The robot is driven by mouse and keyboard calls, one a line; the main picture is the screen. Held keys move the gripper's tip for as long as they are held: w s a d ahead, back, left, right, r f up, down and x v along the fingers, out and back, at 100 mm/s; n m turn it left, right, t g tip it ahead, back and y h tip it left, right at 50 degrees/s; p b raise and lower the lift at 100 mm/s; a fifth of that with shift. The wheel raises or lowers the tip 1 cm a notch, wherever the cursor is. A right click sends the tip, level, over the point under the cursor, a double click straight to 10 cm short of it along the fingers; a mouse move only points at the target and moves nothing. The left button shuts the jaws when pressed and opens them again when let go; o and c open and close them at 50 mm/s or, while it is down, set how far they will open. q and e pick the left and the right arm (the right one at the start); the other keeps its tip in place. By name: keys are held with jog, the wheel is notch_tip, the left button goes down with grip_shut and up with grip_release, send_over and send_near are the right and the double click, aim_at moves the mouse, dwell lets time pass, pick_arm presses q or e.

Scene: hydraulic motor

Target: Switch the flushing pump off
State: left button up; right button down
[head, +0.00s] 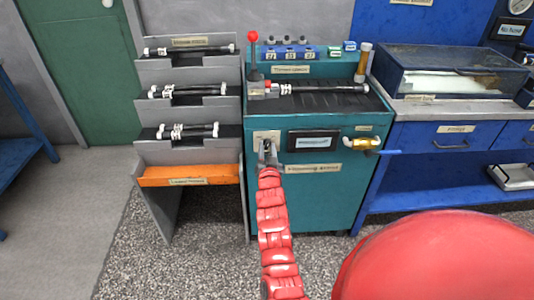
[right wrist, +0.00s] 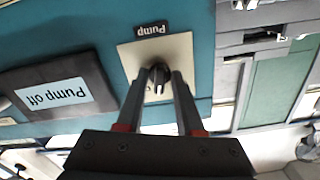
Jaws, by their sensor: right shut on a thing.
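The flushing pump's switch is a black rotary knob (right wrist: 158,76) on a beige plate (right wrist: 186,50) labelled "Pump", on the front of a teal cabinet (head: 335,190). In the right wrist view, which is upside down, a dark display (right wrist: 60,95) beside the plate reads "Pump off". My right gripper (right wrist: 160,82) has its two fingers on either side of the knob and is shut on it. In the head view the right gripper (head: 268,150) is at the plate, and its fingers partly hide the knob. My left gripper is not in view.
A red-topped lever (head: 253,38) stands on the cabinet's left. A grey rack (head: 185,70) with hoses stands to the left, and a blue workbench (head: 450,135) to the right.

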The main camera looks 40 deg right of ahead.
jog(key=n+b, duration=0.1)
jog(key=n, duration=0.4)
jog(key=shift+n+b, duration=0.3)
jog(key=n, duration=0.3)
jog(key=shift+r, duration=0.1)
jog(key=shift+n, duration=1.7)
jog(key=c, duration=0.9)
grip_release()
jog(key=shift+o, duration=0.2)
